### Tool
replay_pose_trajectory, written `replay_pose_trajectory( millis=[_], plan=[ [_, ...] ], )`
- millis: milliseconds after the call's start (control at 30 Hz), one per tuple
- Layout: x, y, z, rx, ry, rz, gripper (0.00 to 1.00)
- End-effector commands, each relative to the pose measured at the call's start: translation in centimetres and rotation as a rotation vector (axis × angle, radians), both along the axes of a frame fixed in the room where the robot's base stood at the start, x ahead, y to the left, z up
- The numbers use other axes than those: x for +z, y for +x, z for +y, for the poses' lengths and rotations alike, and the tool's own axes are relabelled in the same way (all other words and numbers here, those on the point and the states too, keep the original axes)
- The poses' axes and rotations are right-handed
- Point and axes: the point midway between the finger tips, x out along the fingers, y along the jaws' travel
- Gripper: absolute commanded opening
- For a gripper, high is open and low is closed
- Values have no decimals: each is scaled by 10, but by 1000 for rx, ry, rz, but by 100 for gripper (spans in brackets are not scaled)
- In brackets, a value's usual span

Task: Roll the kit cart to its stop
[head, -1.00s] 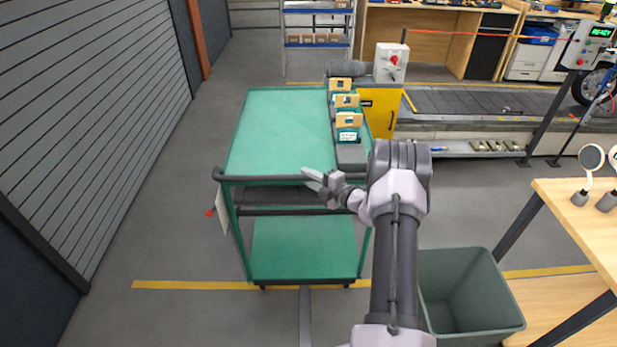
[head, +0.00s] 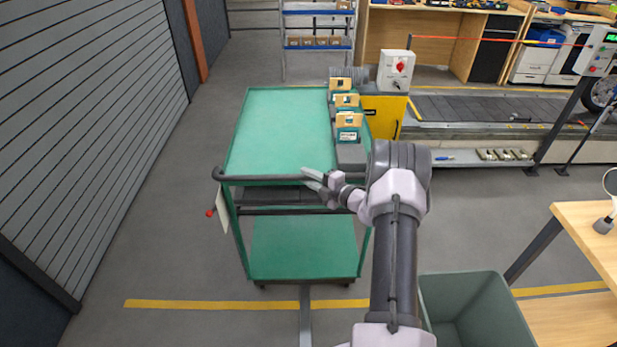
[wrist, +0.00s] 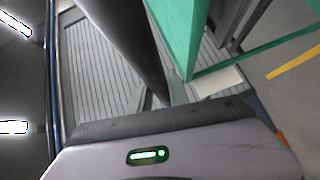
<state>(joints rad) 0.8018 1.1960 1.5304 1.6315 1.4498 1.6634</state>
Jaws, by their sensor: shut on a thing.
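The green kit cart (head: 275,130) stands on the floor ahead of me, with a dark push handle (head: 260,179) along its near edge. My gripper (head: 316,180) is shut on the handle, right of its middle. In the wrist view the dark handle bar (wrist: 128,45) runs into my gripper, and a green cart post (wrist: 185,30) shows beside it. The fingertips are hidden in the wrist view. Kit boxes with cardboard parts (head: 347,120) stand in a row along the cart's right side. The cart's stop is not clearly identifiable.
A yellow cabinet (head: 383,118) and the slat conveyor (head: 480,108) are close on the cart's right. A slatted wall (head: 85,120) is on the left. A grey bin (head: 475,310) and a wooden table (head: 590,235) are at near right. A yellow floor line (head: 215,304) crosses nearby.

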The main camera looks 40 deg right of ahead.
Motion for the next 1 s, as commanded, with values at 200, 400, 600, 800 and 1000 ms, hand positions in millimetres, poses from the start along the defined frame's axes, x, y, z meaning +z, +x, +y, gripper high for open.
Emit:
replay_pose_trajectory(
  millis=[200, 400, 600, 800, 1000],
  plan=[
    [1, 0, -1, -1, 0, -1, 0],
    [0, 0, -1, -1, 0, -1, 0],
    [0, 0, 0, -1, 0, 0, 43],
    [0, 0, 0, 0, 0, 0, 43],
    [6, -26, -7, -4, 0, 1, 43]
  ],
)
